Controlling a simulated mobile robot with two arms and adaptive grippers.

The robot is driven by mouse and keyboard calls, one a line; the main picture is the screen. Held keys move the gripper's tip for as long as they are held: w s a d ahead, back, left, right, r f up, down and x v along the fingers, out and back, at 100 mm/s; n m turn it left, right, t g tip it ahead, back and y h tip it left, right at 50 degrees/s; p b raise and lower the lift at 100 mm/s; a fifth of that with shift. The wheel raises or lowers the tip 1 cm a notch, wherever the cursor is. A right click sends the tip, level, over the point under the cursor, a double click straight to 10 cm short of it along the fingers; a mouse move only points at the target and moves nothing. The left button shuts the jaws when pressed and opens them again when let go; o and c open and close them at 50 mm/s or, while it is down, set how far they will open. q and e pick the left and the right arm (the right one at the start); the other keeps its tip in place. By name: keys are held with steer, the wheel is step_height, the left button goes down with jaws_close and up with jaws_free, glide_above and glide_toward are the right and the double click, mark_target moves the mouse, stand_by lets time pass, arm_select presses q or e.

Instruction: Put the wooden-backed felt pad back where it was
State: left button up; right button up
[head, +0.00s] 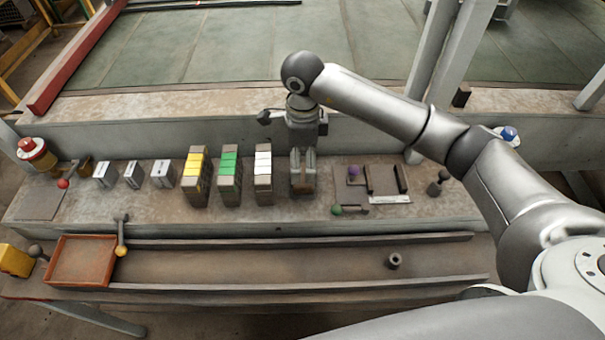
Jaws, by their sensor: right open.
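My right gripper (303,172) points down over the back bench, just right of the block with white stripes. It is open; a small brownish shape shows at its fingertips, but I cannot tell whether it is the bench or a separate thing. I cannot pick out the wooden-backed felt pad with certainty. A dark flat square (40,204) lies at the bench's left end. A flat frame-like fixture (383,180) with dark side bars lies to the right of the gripper. My left gripper is not in view.
Tall blocks with yellow (195,178), green (229,178) and white stripes (263,175) stand left of the gripper. Small grey blocks (133,175) stand further left. An orange tray (82,262) and a small dark ring (393,261) are in the front trough (260,267).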

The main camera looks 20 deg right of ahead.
mark_target(303, 174)
steer(key=shift+r+b, duration=0.65)
steer(key=shift+r, duration=2.1)
